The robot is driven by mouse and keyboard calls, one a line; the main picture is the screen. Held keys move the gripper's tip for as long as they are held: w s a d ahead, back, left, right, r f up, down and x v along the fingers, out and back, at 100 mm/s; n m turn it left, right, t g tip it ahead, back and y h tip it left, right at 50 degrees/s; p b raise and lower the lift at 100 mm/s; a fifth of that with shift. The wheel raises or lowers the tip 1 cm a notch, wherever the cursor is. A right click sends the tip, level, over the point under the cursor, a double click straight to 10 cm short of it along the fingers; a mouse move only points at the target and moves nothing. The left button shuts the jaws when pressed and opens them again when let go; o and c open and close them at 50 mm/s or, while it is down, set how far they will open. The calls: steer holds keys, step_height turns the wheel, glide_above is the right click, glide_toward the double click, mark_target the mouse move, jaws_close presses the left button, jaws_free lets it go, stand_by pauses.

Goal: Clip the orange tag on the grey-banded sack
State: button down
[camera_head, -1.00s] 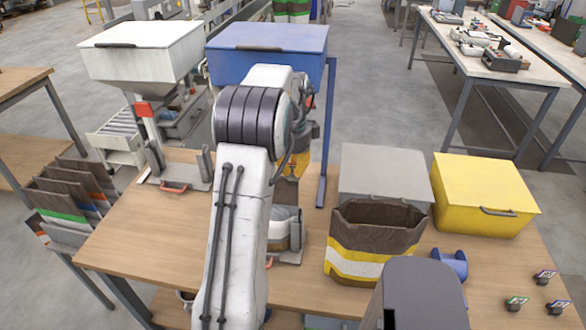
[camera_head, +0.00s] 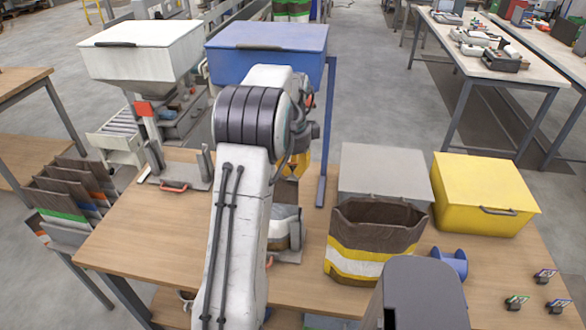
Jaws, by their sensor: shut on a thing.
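My gripper (camera_head: 308,131) is dark and partly hidden behind my own arm, in front of the blue hopper. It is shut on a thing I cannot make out. A small orange-red patch (camera_head: 310,101) shows just above it; I cannot tell whether this is the orange tag. A yellow shape (camera_head: 298,166) with brown below it shows under the gripper, mostly hidden by my arm. I cannot clearly make out a grey-banded standing sack. An open brown sack (camera_head: 379,214) with yellow and white bands stands upright on the table, right of my arm.
Several small tags (camera_head: 516,303) lie at the table's right end. A blue spool (camera_head: 450,263), a grey box (camera_head: 383,171) and a yellow box (camera_head: 484,195) are nearby. The blue hopper (camera_head: 266,70) and white hopper (camera_head: 143,50) stand behind. Folded sacks fill a rack (camera_head: 70,235) at left.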

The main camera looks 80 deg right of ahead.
steer(key=shift+a+f, duration=0.15)
steer(key=shift+f, duration=0.2)
steer(key=c, duration=1.3)
jaws_free()
steer(key=shift+d+r, duration=0.1)
steer(key=shift+d, duration=0.1)
steer(key=shift+r, duration=0.15)
step_height(320, 180, up, 12)
steer(key=shift+a, duration=0.4)
steer(key=shift+w, duration=0.1)
